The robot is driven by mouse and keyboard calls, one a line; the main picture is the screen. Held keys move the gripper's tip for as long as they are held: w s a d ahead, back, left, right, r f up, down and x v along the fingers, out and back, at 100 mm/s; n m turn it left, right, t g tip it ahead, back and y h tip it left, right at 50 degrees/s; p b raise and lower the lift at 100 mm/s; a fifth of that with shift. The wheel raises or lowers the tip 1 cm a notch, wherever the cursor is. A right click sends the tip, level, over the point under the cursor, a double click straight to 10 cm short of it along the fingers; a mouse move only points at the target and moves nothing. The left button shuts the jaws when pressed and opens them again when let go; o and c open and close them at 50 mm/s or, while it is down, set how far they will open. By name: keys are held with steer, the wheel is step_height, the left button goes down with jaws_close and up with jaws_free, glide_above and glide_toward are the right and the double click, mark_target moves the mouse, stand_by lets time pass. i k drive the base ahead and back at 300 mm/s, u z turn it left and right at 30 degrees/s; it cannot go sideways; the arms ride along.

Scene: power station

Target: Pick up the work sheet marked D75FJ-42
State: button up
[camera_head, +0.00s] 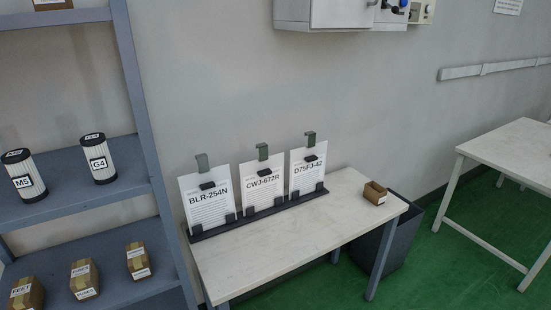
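The work sheet marked D75FJ-42 (307,178) is the rightmost of three white sheets on a small table against the wall. It stands upright, leaning slightly back, with a dark clip near its top and a grey-green tab above. The sheet marked CWJ-672R (263,193) is in the middle, and the sheet marked BLR-254N (208,211) is at the left. All three stand in a dark rack (238,224) whose holders cover parts of their lower edges. My gripper is not in view.
The table (290,242) is bare in front of the rack. A small cardboard box (375,193) stands at its right end, with a dark bin (401,240) beside it below. A blue-grey shelf (90,190) with filters and boxes stands left. Green floor (440,270) and another table (515,150) are right.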

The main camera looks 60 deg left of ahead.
mark_target(309, 166)
steer(key=u, duration=0.8)
steer(key=i, duration=0.7)
steer(key=u, duration=0.85)
